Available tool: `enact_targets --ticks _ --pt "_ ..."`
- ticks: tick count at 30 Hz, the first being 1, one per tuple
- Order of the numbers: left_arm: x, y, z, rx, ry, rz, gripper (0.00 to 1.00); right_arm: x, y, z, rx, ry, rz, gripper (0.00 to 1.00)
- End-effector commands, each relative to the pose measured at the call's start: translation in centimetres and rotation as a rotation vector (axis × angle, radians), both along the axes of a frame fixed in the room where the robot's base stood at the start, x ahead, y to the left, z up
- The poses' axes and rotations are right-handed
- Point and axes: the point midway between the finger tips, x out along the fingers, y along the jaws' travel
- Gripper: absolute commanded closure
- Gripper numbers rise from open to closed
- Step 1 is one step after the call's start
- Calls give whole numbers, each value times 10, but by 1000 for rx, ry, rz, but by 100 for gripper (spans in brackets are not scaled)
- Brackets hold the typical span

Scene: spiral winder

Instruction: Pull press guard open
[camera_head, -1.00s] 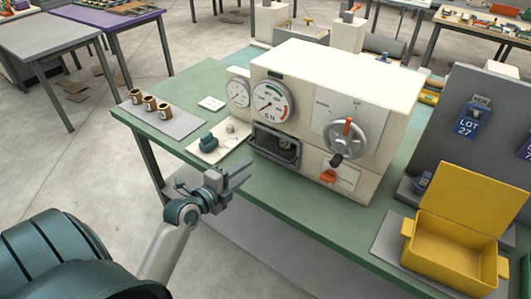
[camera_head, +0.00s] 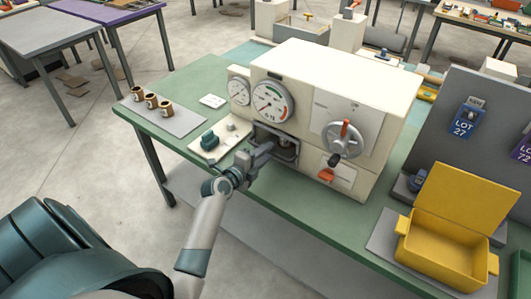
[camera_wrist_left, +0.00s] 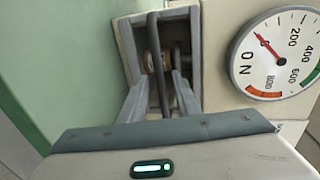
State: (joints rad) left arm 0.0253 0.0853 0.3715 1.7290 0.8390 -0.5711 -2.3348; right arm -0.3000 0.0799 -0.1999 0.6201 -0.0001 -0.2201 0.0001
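The cream press (camera_head: 335,90) stands on the green table, with a dark, framed opening low on its front. The press guard (camera_head: 286,149) is at this opening; its dark bar (camera_wrist_left: 154,45) shows in the left wrist view, running across the opening. My left gripper (camera_head: 262,153) is at the left part of the opening. In the left wrist view its two fingers (camera_wrist_left: 160,98) are apart, with dark bar parts between them. I cannot tell whether they touch the bar. My right gripper is not in view.
A dial (camera_head: 272,101) and a grey handwheel (camera_head: 344,140) sit on the press front. Left of it are a small plate with a green knob (camera_head: 209,140) and several brown cups (camera_head: 151,101). A yellow box (camera_head: 445,250) stands at the right.

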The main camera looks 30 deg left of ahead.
Motion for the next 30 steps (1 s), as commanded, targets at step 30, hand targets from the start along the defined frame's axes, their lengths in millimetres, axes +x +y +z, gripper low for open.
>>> enact_targets --ticks 30 --pt "-37 1 -3 7 3 -6 100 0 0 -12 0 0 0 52"
